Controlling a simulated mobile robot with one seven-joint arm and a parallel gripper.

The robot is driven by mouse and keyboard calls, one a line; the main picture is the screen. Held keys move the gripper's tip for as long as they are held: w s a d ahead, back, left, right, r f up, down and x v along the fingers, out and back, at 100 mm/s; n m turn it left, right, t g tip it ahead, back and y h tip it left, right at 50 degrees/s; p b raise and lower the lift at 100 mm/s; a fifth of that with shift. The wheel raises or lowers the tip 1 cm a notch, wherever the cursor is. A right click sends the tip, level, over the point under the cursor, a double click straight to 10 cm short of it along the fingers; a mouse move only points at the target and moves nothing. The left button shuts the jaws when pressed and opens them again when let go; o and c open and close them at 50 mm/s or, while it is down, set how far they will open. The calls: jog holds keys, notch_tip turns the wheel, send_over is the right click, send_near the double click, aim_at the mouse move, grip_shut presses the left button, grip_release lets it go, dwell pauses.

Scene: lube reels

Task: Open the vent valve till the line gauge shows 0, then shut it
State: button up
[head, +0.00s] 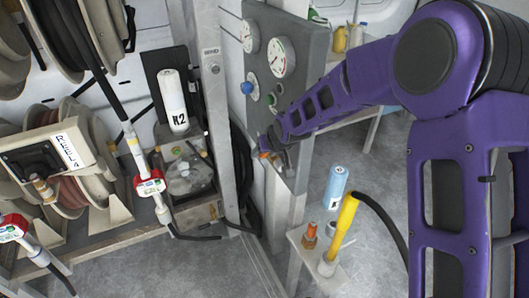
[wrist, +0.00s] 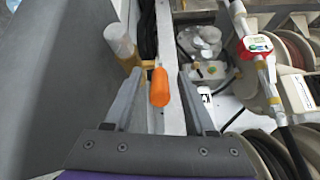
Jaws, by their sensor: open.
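An orange handle (wrist: 160,88), which looks like the vent valve's lever, lies between my open fingers in the wrist view, with a gap visible on both sides. In the head view my gripper (head: 270,147) is at the lower edge of the grey gauge panel (head: 310,45), and a bit of orange shows beside it. In the wrist view my gripper (wrist: 160,76) spans the handle. The panel carries a left dial (head: 250,36) and a right dial (head: 282,57). Their readings are too small to tell, and I cannot tell which is the line gauge.
A blue knob (head: 246,88) sits on the panel below the dials. A small shelf (head: 301,248) below holds a yellow-handled nozzle (head: 344,222) and stands near a blue bottle (head: 335,184). Hose reels (head: 62,160) and a red-collared meter (head: 150,185) are at left. A post (head: 215,110) stands left of the panel.

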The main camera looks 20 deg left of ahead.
jog(key=shift+r, duration=0.1)
jog(key=v, duration=1.7)
jog(key=shift+d+p, duration=0.15)
jog(key=shift+p, duration=0.2)
